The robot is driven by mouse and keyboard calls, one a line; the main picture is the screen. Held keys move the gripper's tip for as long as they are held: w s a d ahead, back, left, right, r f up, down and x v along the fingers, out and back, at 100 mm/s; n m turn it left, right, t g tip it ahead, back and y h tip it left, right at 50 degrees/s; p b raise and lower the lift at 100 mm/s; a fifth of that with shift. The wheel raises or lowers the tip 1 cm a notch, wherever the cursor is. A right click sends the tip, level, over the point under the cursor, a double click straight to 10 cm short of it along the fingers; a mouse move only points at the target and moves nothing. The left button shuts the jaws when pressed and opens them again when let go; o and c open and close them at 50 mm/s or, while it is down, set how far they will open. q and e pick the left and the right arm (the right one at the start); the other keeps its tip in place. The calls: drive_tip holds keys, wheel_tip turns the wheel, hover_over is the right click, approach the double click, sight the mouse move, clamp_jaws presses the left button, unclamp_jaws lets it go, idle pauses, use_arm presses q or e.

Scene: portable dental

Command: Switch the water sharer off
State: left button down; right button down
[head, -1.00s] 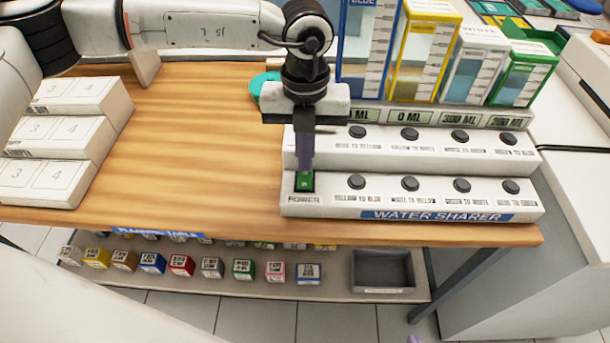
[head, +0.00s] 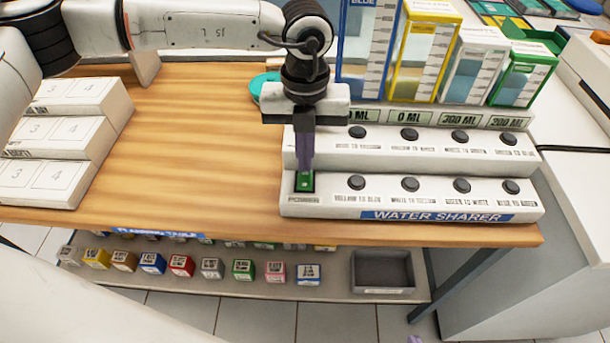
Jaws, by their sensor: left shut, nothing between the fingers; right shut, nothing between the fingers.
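The water sharer (head: 330,208) is a white two-step unit at the table's front right, with a blue name strip. Its green power switch (head: 304,183) is at the left end of the lower step. My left gripper (head: 305,166) points down with its dark purple fingers shut and empty. The fingertips are at the switch and hide its upper part; I cannot tell whether they press it. The small "POWER" label below is blurred. Only a small purple tip of my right gripper (head: 414,339) shows at the bottom edge, away from the unit.
Black round buttons (head: 357,183) line both steps, right of the switch. Blue, yellow, white and green containers (head: 422,55) stand behind, above volume displays. White stepped boxes (head: 60,140) are at the left. The wooden table (head: 200,140) is clear between. A lower shelf holds small coloured boxes (head: 181,265).

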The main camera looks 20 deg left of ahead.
use_arm(q)
drive_tip(key=shift+f+b, duration=0.65)
drive_tip(key=shift+f, duration=0.1)
idle(0.8)
drive_tip(key=shift+r, duration=0.1)
wheel_tip(320, 180, up, 7)
drive_tip(key=p, duration=0.3)
idle(0.5)
idle(0.4)
